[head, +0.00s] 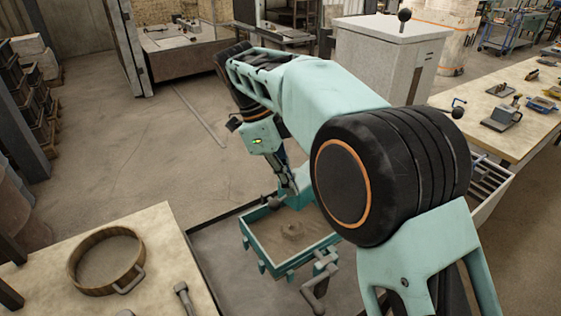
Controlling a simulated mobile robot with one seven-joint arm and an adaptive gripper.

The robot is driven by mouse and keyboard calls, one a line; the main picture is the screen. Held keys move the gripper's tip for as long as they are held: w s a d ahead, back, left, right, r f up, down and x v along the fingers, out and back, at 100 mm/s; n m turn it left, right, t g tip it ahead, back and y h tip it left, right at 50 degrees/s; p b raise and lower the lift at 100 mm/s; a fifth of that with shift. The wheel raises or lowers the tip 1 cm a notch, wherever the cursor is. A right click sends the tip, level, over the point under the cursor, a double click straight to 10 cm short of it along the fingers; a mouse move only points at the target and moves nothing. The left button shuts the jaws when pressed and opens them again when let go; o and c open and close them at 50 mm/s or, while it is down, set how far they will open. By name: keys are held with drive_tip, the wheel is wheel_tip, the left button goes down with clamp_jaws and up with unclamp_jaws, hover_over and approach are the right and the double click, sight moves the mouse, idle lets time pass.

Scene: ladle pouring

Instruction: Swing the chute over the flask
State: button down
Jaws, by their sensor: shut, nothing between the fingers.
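The flask (262,264) appears to be the teal open box filled with brown sand, with a small raised lump (292,231) in the middle of the sand. It stands on a dark tray at the lower middle. My gripper (291,190) points down over the flask's far edge, shut and empty. My own arm covers the area to its right. A dark rounded piece (276,201) shows beside the fingertips; I cannot tell whether they touch it. No chute can be made out clearly; my arm may hide it.
A grey crank-like handle (318,290) sticks out at the flask's near right. A wooden table (170,235) with a round sieve (75,262) stands at the left. A white cabinet (365,55) and a tool bench (475,105) stand behind. Open floor lies at the upper left.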

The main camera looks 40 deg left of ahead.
drive_tip(key=w+p+v, duration=0.1)
drive_tip(key=v, duration=0.5)
drive_tip(key=shift+r, duration=0.1)
idle(0.5)
